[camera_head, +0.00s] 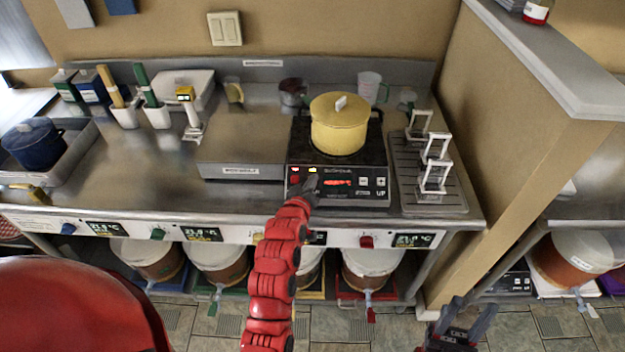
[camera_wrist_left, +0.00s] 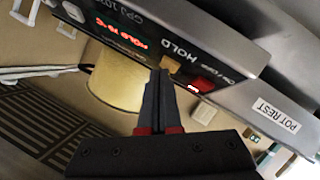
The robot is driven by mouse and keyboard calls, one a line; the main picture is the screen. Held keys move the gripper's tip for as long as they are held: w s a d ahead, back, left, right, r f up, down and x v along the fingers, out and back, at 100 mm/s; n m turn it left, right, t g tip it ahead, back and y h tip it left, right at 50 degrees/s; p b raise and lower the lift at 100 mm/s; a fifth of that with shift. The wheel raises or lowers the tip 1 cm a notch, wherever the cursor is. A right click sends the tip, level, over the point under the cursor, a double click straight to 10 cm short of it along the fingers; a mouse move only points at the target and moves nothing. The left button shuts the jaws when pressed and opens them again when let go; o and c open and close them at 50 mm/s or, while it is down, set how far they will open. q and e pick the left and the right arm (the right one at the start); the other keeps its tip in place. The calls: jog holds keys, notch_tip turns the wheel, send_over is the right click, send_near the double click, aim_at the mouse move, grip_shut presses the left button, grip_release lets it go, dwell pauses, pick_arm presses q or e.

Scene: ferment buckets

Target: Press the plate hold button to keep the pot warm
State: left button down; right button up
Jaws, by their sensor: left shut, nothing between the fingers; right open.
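The yellow lidded pot (camera_head: 338,133) sits on the black hot plate (camera_head: 372,186) on the steel counter. It also shows in the left wrist view (camera_wrist_left: 116,82). The plate's front panel has a yellow button marked HOLD (camera_wrist_left: 171,63), with a red button (camera_wrist_left: 203,84) beside it. The red lit display (camera_wrist_left: 120,36) appears to show HOLD and a temperature. My left gripper (camera_head: 308,184) is shut and empty, its fingertips right at the HOLD button; I cannot tell whether they touch it. My right gripper (camera_head: 464,322) is open and empty, low in front of the counter.
The pot rest (camera_head: 240,150) is left of the plate, and a drip tray with white stands (camera_head: 433,182) is right. A blue pot (camera_head: 33,145) stands far left. Several buckets (camera_head: 220,260) sit under the counter. A tan wall (camera_head: 510,130) closes the right side.

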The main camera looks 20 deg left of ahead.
pick_arm(q)
jog(key=shift+s+d+r, duration=0.1)
jog(key=shift+s+r, duration=0.25)
jog(key=shift+r, duration=0.3)
notch_tip(320, 180, up, 5)
jog(key=s+p, duration=0.3)
jog(key=shift+d, duration=0.4)
jog(key=shift+w+r, duration=0.1)
jog(key=shift+w, duration=0.05)
